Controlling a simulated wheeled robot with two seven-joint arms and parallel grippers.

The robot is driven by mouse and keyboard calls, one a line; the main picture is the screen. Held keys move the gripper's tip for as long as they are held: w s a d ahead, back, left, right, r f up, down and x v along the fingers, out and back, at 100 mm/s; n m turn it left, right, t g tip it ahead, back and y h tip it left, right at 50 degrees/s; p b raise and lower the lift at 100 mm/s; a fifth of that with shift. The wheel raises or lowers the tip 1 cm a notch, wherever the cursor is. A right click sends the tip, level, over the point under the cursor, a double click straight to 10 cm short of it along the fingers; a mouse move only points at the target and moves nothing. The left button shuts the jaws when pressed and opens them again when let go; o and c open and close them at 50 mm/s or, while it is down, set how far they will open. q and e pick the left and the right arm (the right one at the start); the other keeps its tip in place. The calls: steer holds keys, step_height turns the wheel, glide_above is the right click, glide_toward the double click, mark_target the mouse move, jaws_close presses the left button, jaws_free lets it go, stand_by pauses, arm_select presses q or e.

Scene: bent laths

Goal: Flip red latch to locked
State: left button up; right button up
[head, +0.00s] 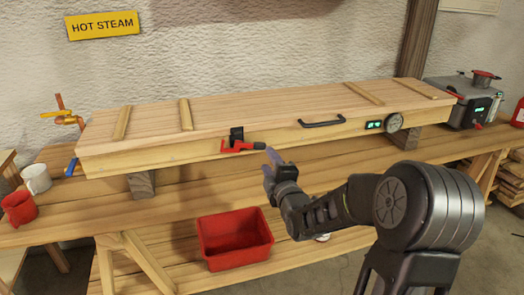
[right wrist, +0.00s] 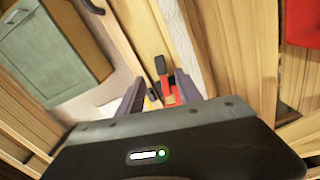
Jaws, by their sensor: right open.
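The red latch (head: 236,147) is on the front face of the long wooden box (head: 240,110), below a black catch (head: 236,133). Its red arm points right, roughly level, and ends in a dark tip. My right gripper (head: 269,158) is just right of and slightly below that tip. In the right wrist view, the latch (right wrist: 168,88) shows between the open fingers of the gripper (right wrist: 158,84), with a black part above it. I cannot tell whether a finger touches it. My left gripper is not in view.
The box rests on blocks (head: 141,184) on a workbench (head: 80,218). A black handle (head: 321,122), a green display (head: 374,125) and a gauge (head: 394,122) are right of the latch. A red bin (head: 235,262) sits below.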

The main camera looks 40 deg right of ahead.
mark_target(260, 148)
steer(key=x, duration=0.7)
steer(key=shift+w+p, duration=0.1)
steer(key=shift+p, duration=0.3)
jaws_close()
steer(key=shift+f, duration=0.1)
stand_by(0.9)
